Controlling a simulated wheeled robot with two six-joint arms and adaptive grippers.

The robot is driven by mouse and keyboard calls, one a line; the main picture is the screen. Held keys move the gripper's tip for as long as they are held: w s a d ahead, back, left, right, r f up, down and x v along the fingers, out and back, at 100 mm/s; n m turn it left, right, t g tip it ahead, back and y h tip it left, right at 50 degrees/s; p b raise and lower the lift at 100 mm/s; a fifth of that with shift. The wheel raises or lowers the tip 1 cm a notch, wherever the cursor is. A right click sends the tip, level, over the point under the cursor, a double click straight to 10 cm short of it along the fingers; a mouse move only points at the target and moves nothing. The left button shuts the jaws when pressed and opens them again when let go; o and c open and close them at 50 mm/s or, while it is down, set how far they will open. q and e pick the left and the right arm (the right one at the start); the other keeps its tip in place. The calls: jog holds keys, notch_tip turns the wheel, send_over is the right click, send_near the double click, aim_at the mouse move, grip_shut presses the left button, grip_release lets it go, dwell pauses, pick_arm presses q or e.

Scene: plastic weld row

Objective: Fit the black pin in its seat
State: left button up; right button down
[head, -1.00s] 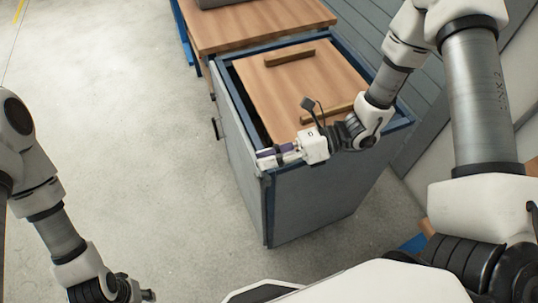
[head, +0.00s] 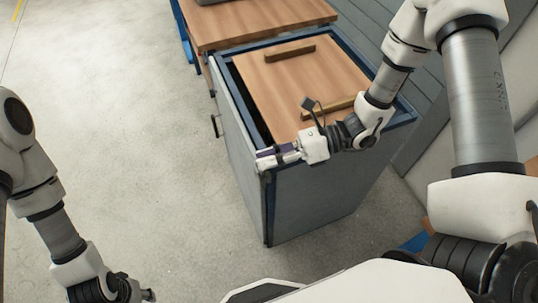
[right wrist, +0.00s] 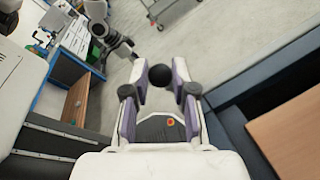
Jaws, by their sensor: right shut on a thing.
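My right gripper (head: 270,158) is at the near left corner of the grey-blue cabinet (head: 315,205), just above its rim. In the right wrist view, its purple-padded fingers (right wrist: 160,78) are shut on the black pin (right wrist: 160,75), which shows as a round dark end between the fingertips. The pin's lower part is hidden, and I cannot make it out clearly in the head view. I cannot tell where the seat is or whether the pin touches it. My left gripper (head: 138,290) is low at the left, far from the cabinet, its fingers unclear.
A wooden panel (head: 285,80) with two wooden bars lies inside the cabinet's blue rim. A wooden-topped bench (head: 255,25) adjoins behind. Grey floor (head: 120,110) is open to the left. In the right wrist view, cluttered worktops (right wrist: 75,40) stand at upper left.

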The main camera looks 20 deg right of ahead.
jog(key=shift+f, duration=0.15)
jog(key=shift+f+b, duration=0.9)
jog(key=shift+b, duration=0.05)
jog(key=shift+f+b, duration=0.4)
jog(key=shift+b, duration=0.05)
dwell(0.4)
jog(key=shift+c, duration=2.3)
grip_release()
notch_tip(320, 180, up, 7)
jog(key=p, duration=0.5)
